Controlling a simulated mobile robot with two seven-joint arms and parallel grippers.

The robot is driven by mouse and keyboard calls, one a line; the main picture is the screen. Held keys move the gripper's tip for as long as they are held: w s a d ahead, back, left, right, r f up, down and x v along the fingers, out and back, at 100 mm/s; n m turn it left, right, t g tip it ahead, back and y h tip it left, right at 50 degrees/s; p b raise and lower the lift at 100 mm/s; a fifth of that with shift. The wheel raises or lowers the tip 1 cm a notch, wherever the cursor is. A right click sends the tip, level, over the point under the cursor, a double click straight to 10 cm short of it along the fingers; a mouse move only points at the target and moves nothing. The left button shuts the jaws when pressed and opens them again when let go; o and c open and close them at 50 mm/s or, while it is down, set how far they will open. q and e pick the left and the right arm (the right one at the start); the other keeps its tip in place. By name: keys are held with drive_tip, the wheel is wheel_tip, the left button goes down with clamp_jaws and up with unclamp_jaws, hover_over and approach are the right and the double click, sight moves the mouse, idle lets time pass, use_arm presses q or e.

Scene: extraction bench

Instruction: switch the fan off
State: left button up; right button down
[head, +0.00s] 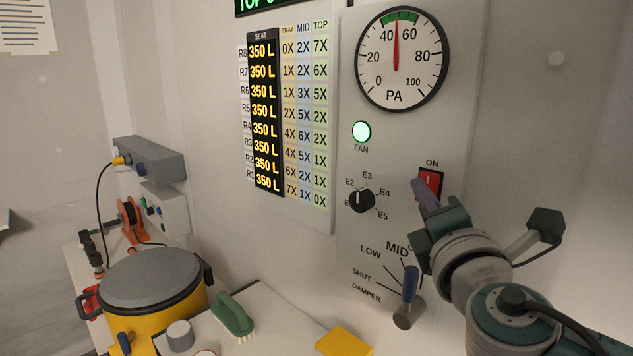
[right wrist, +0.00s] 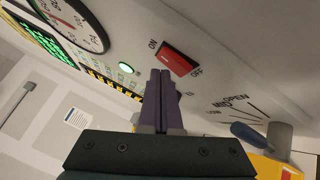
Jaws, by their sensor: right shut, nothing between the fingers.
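The red fan switch (head: 432,181) is a rocker on the grey panel, with ON printed above it. The right wrist view shows the red rocker (right wrist: 179,59) between the words ON and OFF. My right gripper (head: 419,184) is shut and empty, its purple fingertips close to the switch and covering its lower left part in the head view. In the right wrist view the fingertips (right wrist: 160,72) lie just beside the rocker; I cannot tell whether they touch it. The FAN lamp (head: 362,132) glows green. My left gripper is not in view.
The pressure gauge (head: 401,59) reads about 50. Below the switch are a selector knob (head: 361,200) and a blue-handled damper lever (head: 410,284) close to my right wrist. A yellow pot (head: 155,318), a green brush (head: 233,315) and a yellow sponge (head: 343,341) occupy the lower left and middle.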

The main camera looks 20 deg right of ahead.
drive_tip(key=shift+d, duration=0.15)
idle(0.3)
drive_tip(key=shift+w+d+f+b, duration=0.1)
drive_tip(key=shift+w+d+b, duration=0.05)
drive_tip(key=shift+d+b, duration=0.15)
drive_tip(key=shift+d, duration=0.1)
idle(0.4)
idle(0.3)
drive_tip(key=shift+a+r, duration=0.2)
drive_tip(key=shift+r, duration=0.15)
drive_tip(key=shift+a, duration=0.1)
